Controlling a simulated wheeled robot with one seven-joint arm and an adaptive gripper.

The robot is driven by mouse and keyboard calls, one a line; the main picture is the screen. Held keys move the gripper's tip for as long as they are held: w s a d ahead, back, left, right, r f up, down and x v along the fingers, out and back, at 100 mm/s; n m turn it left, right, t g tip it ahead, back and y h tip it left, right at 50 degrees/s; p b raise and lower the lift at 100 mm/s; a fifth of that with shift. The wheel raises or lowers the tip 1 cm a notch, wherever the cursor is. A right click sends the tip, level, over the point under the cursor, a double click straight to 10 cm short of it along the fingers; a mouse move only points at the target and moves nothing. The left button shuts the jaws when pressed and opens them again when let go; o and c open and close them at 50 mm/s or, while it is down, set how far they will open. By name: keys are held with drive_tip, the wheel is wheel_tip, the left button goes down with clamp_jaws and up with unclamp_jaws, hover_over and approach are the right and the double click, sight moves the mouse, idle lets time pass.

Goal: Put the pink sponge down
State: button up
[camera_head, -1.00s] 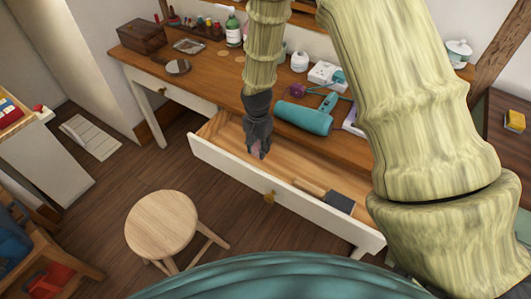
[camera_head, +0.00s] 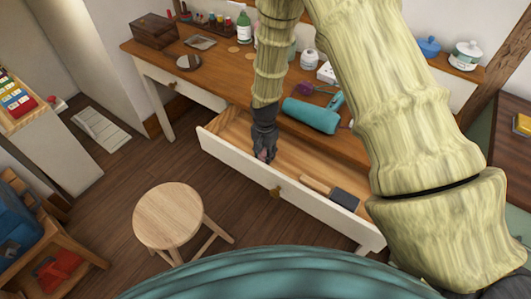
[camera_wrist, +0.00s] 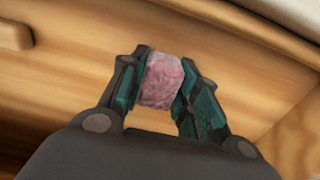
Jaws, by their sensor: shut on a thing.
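My gripper (camera_head: 264,153) points down over the open drawer (camera_head: 234,158) of the wooden vanity. In the wrist view my gripper (camera_wrist: 163,85) is shut on the pink sponge (camera_wrist: 164,80), a small speckled block held between both fingertips. In the head view only a bit of the sponge (camera_head: 262,156) shows at the fingertips. The drawer's wooden floor lies behind the sponge in the wrist view. I cannot tell whether the sponge touches the drawer floor.
A brush with a dark head (camera_head: 345,199) lies in the drawer's right part. A teal hair dryer (camera_head: 311,114) lies on the vanity top (camera_head: 222,70) above. A round stool (camera_head: 168,214) stands in front. The drawer's left part looks clear.

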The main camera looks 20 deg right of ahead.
sight(265, 151)
drive_tip(key=shift+f, duration=0.2)
drive_tip(key=o, duration=0.7)
wheel_tip(265, 151, up, 12)
drive_tip(key=b, duration=0.1)
drive_tip(key=shift+r, duration=0.15)
drive_tip(key=shift+w, duration=0.1)
idle(0.3)
